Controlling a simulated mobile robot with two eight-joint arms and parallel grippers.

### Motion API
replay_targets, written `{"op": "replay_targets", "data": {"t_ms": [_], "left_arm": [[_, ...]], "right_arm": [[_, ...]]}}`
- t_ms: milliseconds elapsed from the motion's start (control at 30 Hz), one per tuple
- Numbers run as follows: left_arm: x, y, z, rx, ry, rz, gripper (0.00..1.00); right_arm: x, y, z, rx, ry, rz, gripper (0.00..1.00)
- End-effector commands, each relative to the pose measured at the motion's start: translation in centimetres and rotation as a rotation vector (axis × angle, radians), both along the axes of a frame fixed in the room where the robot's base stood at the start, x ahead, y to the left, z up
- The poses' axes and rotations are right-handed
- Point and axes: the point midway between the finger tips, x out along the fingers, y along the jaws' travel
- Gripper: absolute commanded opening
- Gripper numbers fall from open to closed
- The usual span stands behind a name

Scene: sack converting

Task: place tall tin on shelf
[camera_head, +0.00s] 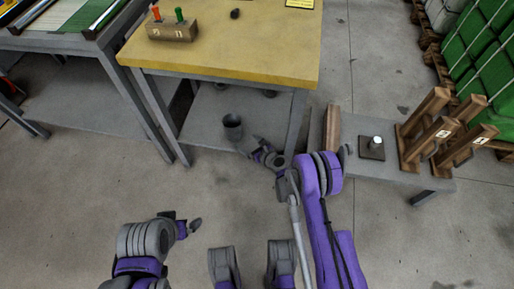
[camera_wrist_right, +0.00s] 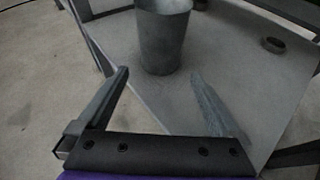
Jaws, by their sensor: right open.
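The tall tin (camera_head: 232,127) is a dark grey, open-topped, tapered can. It stands upright on the grey lower shelf (camera_head: 205,103) under the yellow-topped table. My right gripper (camera_head: 248,145) is at the front of that shelf, close to the tin. In the right wrist view the gripper (camera_wrist_right: 158,84) is open, and the tin (camera_wrist_right: 163,42) stands just beyond the fingertips, roughly centred between them. Nothing is held there. My left gripper (camera_head: 188,227) is low at the left over bare floor; its jaws are too small to judge.
The yellow table top (camera_head: 220,52) overhangs the shelf, with a table leg (camera_head: 296,120) to the right. A small dark ring (camera_wrist_right: 273,45) lies on the shelf behind the tin. A low grey bench (camera_head: 400,180) with wooden posts (camera_head: 442,132) stands right. The floor in front is clear.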

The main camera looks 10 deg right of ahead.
Motion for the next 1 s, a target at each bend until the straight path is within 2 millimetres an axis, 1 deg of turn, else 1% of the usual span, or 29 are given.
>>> {"op": "replay_targets", "data": {"t_ms": [167, 267, 367, 467, 500, 567, 600, 667, 700, 767, 800, 867, 900, 967, 1000], "left_arm": [[0.0, 0.0, 0.0, 0.0, 0.0, 0.0, 1.0], [0.0, 0.0, 0.0, 0.0, 0.0, 0.0, 1.0], [0.0, 0.0, 0.0, 0.0, 0.0, 0.0, 1.0], [0.0, 0.0, 0.0, 0.0, 0.0, 0.0, 1.0], [0.0, 0.0, 0.0, 0.0, 0.0, 0.0, 1.0], [0.0, 0.0, 0.0, 0.0, 0.0, 0.0, 1.0], [0.0, 0.0, 0.0, 0.0, 0.0, 0.0, 1.0], [0.0, 0.0, 0.0, 0.0, 0.0, 0.0, 1.0], [0.0, 0.0, 0.0, 0.0, 0.0, 0.0, 1.0], [0.0, 0.0, 0.0, 0.0, 0.0, 0.0, 1.0], [0.0, 0.0, 0.0, 0.0, 0.0, 0.0, 1.0], [0.0, 0.0, 0.0, 0.0, 0.0, 0.0, 1.0], [0.0, 0.0, 0.0, 0.0, 0.0, 0.0, 1.0], [0.0, 0.0, 0.0, 0.0, 0.0, 0.0, 1.0], [0.0, 0.0, 0.0, 0.0, 0.0, 0.0, 1.0]], "right_arm": [[0.0, 0.0, 0.1, 0.0, 0.0, 0.0, 1.0], [0.1, -0.1, 0.7, -0.022, -0.007, 0.012, 1.0], [0.1, -0.3, 2.9, -0.109, -0.038, 0.057, 1.0], [-0.2, -0.6, 6.6, -0.265, -0.089, 0.146, 1.0], [-0.6, -0.8, 8.3, -0.341, -0.114, 0.192, 1.0], [-1.4, -1.2, 10.8, -0.458, -0.153, 0.264, 1.0], [-2.1, -1.5, 12.3, -0.533, -0.177, 0.315, 1.0], [-3.3, -2.0, 14.6, -0.645, -0.212, 0.39, 1.0], [-4.3, -2.3, 16.0, -0.718, -0.236, 0.443, 1.0], [-6.0, -2.9, 18.1, -0.826, -0.269, 0.523, 1.0], [-7.2, -3.4, 19.3, -0.896, -0.291, 0.579, 1.0], [-9.1, -4.1, 21.0, -1.0, -0.323, 0.664, 1.0], [-10.6, -4.6, 22.1, -1.067, -0.343, 0.722, 1.0], [-12.8, -5.4, 23.5, -1.165, -0.371, 0.813, 1.0], [-14.4, -5.9, 24.4, -1.229, -0.391, 0.874, 1.0]]}}
